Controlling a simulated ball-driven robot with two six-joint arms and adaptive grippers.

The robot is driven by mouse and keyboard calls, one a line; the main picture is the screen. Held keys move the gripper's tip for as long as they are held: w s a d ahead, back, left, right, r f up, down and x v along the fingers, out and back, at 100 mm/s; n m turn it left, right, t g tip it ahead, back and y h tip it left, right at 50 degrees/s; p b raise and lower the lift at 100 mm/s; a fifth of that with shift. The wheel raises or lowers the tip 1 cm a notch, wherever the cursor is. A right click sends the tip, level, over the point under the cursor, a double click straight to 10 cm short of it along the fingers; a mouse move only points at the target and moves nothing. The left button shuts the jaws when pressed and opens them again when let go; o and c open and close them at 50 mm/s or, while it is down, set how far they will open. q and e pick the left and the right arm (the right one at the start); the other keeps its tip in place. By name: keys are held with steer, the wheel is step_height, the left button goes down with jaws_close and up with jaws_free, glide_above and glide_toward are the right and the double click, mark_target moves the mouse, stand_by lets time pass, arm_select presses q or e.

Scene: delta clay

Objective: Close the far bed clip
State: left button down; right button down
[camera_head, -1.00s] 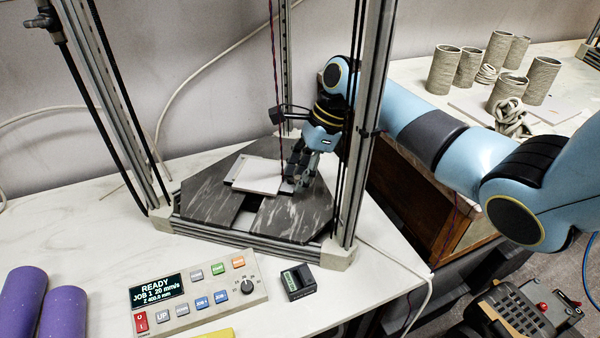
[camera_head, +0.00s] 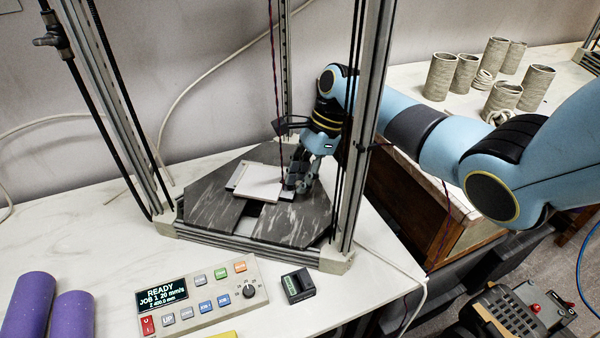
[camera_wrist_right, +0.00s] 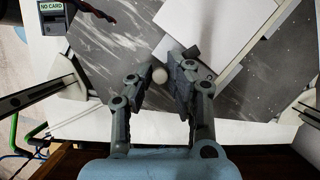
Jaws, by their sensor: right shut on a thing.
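A white square plate (camera_head: 258,182) lies on the dark marbled bed (camera_head: 215,205) inside the printer frame. My right gripper (camera_head: 297,184) reaches in from the right and is low at the plate's right edge. My left gripper is not in view.
Frame posts (camera_head: 358,130) stand close to my right arm. A control panel (camera_head: 205,293) and a small black card reader (camera_head: 298,285) lie in front of the printer. Purple rolls (camera_head: 70,315) lie at the lower left. Clay pots (camera_head: 440,75) stand at the back right.

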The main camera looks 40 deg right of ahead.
steer(key=shift+w+d+r+n+g, duration=0.15)
steer(key=shift+n+g, duration=0.15)
steer(key=shift+n, duration=0.4)
steer(key=shift+w+d+n+g+p, duration=0.15)
steer(key=shift+n+g+p, duration=0.1)
steer(key=shift+n, duration=0.35)
steer(key=shift+w+d+n+g+p, duration=0.15)
steer(key=shift+n+g, duration=0.1)
steer(key=shift+n, duration=0.35)
steer(key=shift+s, duration=0.1)
steer(key=c, duration=1.3)
jaws_free()
steer(key=shift+o, duration=0.2)
steer(key=v, duration=1.1)
steer(key=shift+r, duration=0.3)
steer(key=shift+d, duration=0.15)
